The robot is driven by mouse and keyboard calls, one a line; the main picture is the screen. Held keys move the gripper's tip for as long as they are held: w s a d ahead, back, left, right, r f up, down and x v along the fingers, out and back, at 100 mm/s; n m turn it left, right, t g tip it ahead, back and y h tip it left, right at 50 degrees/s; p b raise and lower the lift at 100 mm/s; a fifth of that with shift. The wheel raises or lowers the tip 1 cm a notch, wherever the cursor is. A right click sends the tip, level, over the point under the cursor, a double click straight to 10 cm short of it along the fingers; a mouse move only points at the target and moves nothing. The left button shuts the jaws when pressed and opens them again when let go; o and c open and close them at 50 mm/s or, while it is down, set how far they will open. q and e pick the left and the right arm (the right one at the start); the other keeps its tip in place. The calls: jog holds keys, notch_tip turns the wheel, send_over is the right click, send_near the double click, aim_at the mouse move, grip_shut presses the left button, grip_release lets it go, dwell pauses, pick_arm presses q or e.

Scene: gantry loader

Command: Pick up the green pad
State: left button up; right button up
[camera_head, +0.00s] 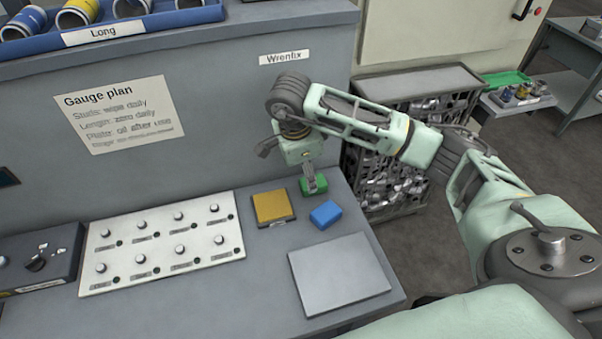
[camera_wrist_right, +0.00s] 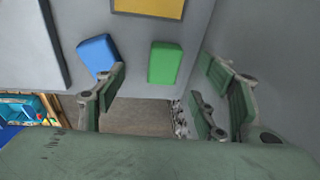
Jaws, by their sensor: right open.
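The green pad (camera_head: 320,187) lies on the grey bench top near its right edge, partly hidden behind my right gripper (camera_head: 311,179) in the head view. In the right wrist view the green pad (camera_wrist_right: 165,63) shows whole, ahead of the open right gripper (camera_wrist_right: 168,80) and between the lines of its fingers. Nothing is held between the fingers, and bare space shows between them and the pad. My left gripper is not in view.
A blue pad (camera_head: 325,213) lies close to the green one, and a yellow pad (camera_head: 272,207) lies to its left. A grey plate (camera_head: 340,274) lies nearer. A white panel with knobs (camera_head: 160,244) is at left. A wire bin (camera_head: 383,182) stands beyond the bench edge.

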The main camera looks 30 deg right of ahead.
jog(key=shift+w+d+r+h, duration=0.15)
jog(key=shift+w+d+h, duration=0.25)
jog(key=shift+w, duration=0.05)
jog(key=shift+w+d+f, duration=0.1)
jog(key=shift+d+f, duration=0.05)
jog(key=shift+f, duration=0.1)
jog(key=shift+d+f+p, duration=0.2)
jog(key=shift+f+p, duration=0.15)
jog(key=shift+f, duration=0.05)
jog(key=shift+s+d+f, duration=0.15)
jog(key=shift+s+f, duration=0.15)
jog(key=shift+s, duration=0.05)
jog(key=p+x, duration=0.2)
jog(key=x, duration=0.2)
jog(key=shift+w+f, duration=0.2)
jog(key=shift+f, duration=0.15)
jog(key=shift+d+f, duration=0.15)
jog(key=shift+f, duration=0.1)
jog(key=c, duration=1.1)
